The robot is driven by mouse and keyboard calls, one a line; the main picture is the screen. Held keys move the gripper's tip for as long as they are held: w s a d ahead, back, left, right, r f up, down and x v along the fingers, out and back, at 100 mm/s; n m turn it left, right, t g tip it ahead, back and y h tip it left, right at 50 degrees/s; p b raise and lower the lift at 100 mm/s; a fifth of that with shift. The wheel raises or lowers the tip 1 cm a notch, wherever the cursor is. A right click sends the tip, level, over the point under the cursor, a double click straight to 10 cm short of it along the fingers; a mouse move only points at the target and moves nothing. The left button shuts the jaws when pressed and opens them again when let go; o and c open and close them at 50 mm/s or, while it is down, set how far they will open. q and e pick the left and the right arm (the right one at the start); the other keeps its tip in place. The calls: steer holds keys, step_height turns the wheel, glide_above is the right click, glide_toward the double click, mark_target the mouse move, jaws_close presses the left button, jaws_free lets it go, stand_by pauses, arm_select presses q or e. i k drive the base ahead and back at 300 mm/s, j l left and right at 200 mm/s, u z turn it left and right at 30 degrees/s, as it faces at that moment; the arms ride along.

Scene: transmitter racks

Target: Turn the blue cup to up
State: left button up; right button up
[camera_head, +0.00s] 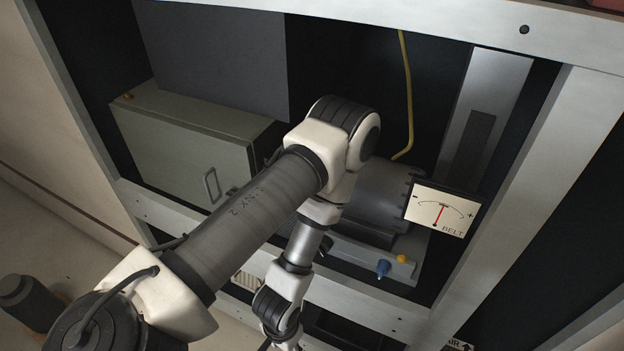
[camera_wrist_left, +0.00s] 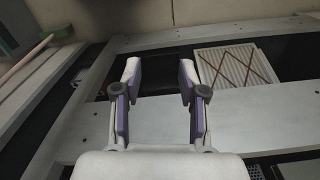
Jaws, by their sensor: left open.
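The blue cup (camera_head: 383,268) is a small blue knob-like part on the front of the grey base under a motor-like machine (camera_head: 379,205) in the rack. It seems to hang tilted downward and is too small to read exactly. A yellow cup (camera_head: 401,259) sits just right of it. The blue cup does not show in the left wrist view. My left arm crosses the head view to the left of the cup, and its fingers are not visible there. My left gripper (camera_wrist_left: 160,78) shows in the wrist view, open and empty over a pale rack beam (camera_wrist_left: 250,117).
A BELT gauge (camera_head: 441,211) stands right of the machine. A grey-green cabinet (camera_head: 180,145) is at left and a yellow cable (camera_head: 408,95) hangs behind. Pale rack rails frame the bay. The wrist view shows a pleated filter (camera_wrist_left: 237,68) and a green broom (camera_wrist_left: 48,42).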

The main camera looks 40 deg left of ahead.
mark_target(384, 267)
steer(key=i+l+u, duration=0.15)
steer(key=u, duration=0.3)
steer(key=i+l+u, duration=0.3)
steer(key=u, duration=0.15)
steer(key=i+l+u, duration=0.15)
steer(key=l+u, duration=0.15)
steer(key=u, duration=0.15)
steer(key=k+j+z, duration=0.3)
steer(key=j, duration=0.25)
steer(key=k+j+z, duration=0.3)
steer(key=k, duration=0.25)
steer(key=k+j+z, duration=0.1)
steer(key=k+j, duration=0.35)
steer(key=k+j+z, duration=0.1)
steer(key=k+j, duration=0.25)
steer(key=k, duration=0.15)
steer(key=k+j+z, duration=0.1)
steer(key=k+j, duration=0.25)
steer(key=k, duration=0.2)
steer(key=i, duration=1.7)
